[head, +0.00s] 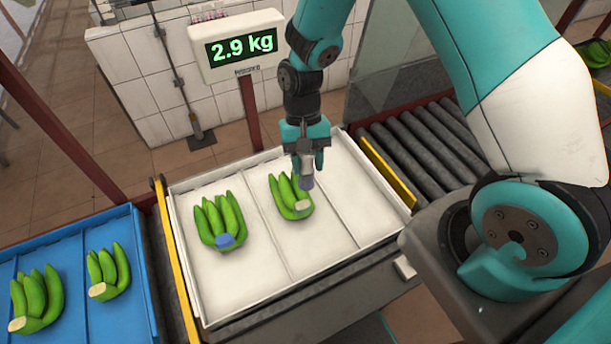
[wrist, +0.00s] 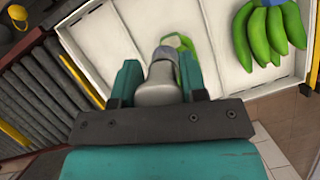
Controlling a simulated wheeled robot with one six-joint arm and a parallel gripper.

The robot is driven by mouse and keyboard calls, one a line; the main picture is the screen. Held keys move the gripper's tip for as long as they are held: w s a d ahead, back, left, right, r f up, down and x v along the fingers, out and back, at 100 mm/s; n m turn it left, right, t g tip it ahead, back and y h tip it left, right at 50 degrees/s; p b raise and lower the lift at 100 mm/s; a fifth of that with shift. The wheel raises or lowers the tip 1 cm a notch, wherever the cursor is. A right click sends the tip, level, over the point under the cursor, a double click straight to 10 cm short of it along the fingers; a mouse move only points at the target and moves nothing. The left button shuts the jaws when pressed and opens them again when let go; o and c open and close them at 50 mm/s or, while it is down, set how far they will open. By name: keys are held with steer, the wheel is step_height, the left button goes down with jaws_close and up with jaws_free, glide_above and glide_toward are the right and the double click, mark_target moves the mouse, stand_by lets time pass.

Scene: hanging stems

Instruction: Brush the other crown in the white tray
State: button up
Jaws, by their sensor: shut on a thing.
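The white tray (head: 345,262) has compartments. Its left compartment holds a green banana hand (head: 218,215) with a blue crown (head: 225,241); this hand also shows at the top right of the wrist view (wrist: 258,38). Its middle compartment holds another hand (head: 285,197) with a pale, cream crown (head: 302,205). My gripper (head: 308,160) is shut on a grey brush-like tool (wrist: 158,82), its blue-grey tip (head: 306,183) pointing down, close above and behind the pale crown. Contact cannot be told. In the wrist view the tool hides most of the middle hand (wrist: 184,48).
A blue tray (head: 75,280) with two banana hands stands on the left. A scale display (head: 240,47) reads 2.9 kg on a post behind the tray. A roller conveyor (head: 425,140) lies to the right. The white tray's right compartment (head: 345,205) is empty.

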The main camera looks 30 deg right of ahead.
mark_target(308, 188)
steer(key=shift+a+f+b, duration=0.2)
steer(key=shift+f+b, duration=0.65)
steer(key=shift+f, duration=0.4)
steer(key=shift+a+f+b, duration=0.15)
steer(key=shift+f+b, duration=0.7)
steer(key=shift+f, duration=0.45)
steer(key=shift+a+f+b, duration=0.2)
steer(key=shift+f+b, duration=0.65)
steer(key=shift+f, duration=0.4)
steer(key=shift+f+b, duration=0.4)
steer(key=shift+f, duration=0.15)
steer(key=shift+a+r, duration=0.1)
steer(key=shift+a, duration=0.45)
steer(key=shift+d, duration=1.1)
steer(key=shift+a, duration=1.1)
steer(key=shift+d, duration=1.1)
steer(key=shift+a, duration=1.1)
